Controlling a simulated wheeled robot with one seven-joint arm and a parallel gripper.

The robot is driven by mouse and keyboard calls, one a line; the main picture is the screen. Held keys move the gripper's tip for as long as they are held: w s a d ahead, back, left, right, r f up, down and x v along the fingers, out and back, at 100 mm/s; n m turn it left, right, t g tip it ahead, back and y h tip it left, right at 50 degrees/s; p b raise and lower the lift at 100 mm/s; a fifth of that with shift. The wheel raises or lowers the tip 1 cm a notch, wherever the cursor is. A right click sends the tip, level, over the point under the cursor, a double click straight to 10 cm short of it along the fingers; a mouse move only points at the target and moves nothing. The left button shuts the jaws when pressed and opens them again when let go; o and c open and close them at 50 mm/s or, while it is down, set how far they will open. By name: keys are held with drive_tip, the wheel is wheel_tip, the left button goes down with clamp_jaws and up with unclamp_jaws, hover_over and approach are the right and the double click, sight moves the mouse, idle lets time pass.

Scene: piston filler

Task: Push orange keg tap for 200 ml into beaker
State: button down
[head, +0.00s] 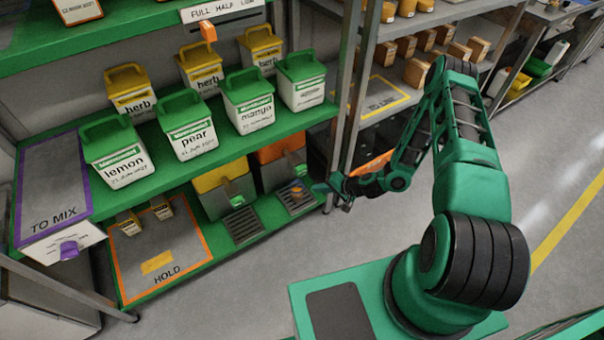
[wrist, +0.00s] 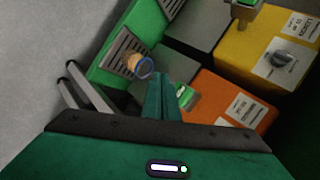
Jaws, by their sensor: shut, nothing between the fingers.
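The orange keg (head: 278,152) stands on the lower green shelf; in the wrist view the orange keg (wrist: 236,98) is at the right of the fingers. Its tap (head: 299,170) has a green part, partly hidden behind my gripper in the wrist view. A small beaker (head: 297,192) stands on the drip grate under this tap; it also shows in the wrist view (wrist: 135,64), with an orange-brown content and a blue rim. My gripper (head: 320,188) is shut and empty, just right of the tap; its fingertips (wrist: 160,80) point towards the beaker and tap area. I cannot tell whether it touches the tap.
A yellow keg (head: 222,182) with its own tap and drip grate stands to the left. A metal shelf post (head: 345,80) rises behind my gripper. Tubs line the shelf above.

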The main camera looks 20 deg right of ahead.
drive_tip(key=shift+s+d, duration=0.2)
drive_tip(key=shift+s, duration=0.35)
drive_tip(key=shift+s+d, duration=0.2)
drive_tip(key=shift+s, duration=0.3)
approach(302, 174)
drive_tip(key=shift+w+a+f, duration=0.25)
drive_tip(key=shift+a+f, duration=0.2)
drive_tip(key=shift+f, duration=0.25)
drive_tip(key=shift+w+a+f, duration=0.3)
drive_tip(key=shift+a+f, duration=0.15)
drive_tip(key=shift+f, duration=0.25)
drive_tip(key=shift+w+a+f, duration=0.25)
drive_tip(key=shift+a+f, duration=0.2)
drive_tip(key=shift+f, duration=0.3)
drive_tip(key=shift+w, duration=0.1)
drive_tip(key=shift+w+a, duration=0.1)
drive_tip(key=shift+w, duration=0.15)
drive_tip(key=shift+w+a, duration=0.2)
drive_tip(key=shift+w, duration=0.45)
idle(1.0)
drive_tip(key=shift+s, duration=0.1)
idle(0.3)
drive_tip(key=shift+s+d, duration=0.15)
drive_tip(key=shift+s, duration=0.3)
drive_tip(key=shift+s+d, duration=0.15)
drive_tip(key=shift+s, duration=0.35)
